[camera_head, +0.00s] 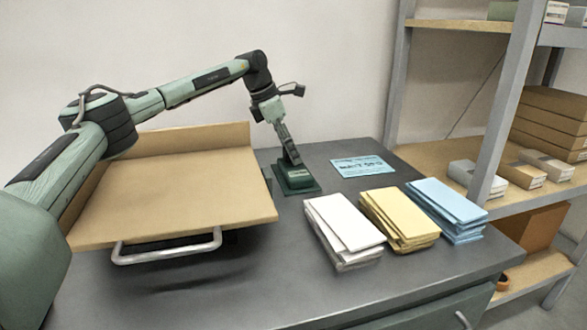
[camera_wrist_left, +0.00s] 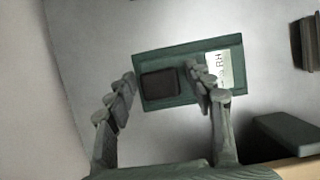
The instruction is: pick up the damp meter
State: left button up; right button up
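The damp meter (camera_head: 297,180) is a small dark green box on the grey worktop, just right of the tan board. In the left wrist view, the damp meter (camera_wrist_left: 190,92) shows a dark square on its face and a white label with "RH" letters. My left gripper (camera_head: 291,160) comes down from above, with its fingertips right over the meter. In the wrist view, my left gripper (camera_wrist_left: 162,78) is open, its fingers spread on either side of the dark square. Whether the fingertips touch the meter I cannot tell. My right gripper is not in view.
The tan board (camera_head: 170,195) with a metal handle (camera_head: 168,250) stands close left of the meter. A blue card (camera_head: 357,167) lies to the right. White (camera_head: 345,228), yellow (camera_head: 400,217) and blue (camera_head: 447,207) paper stacks lie in front. A shelf rack (camera_head: 508,105) stands at right.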

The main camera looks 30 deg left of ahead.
pick_arm(q)
grip_shut()
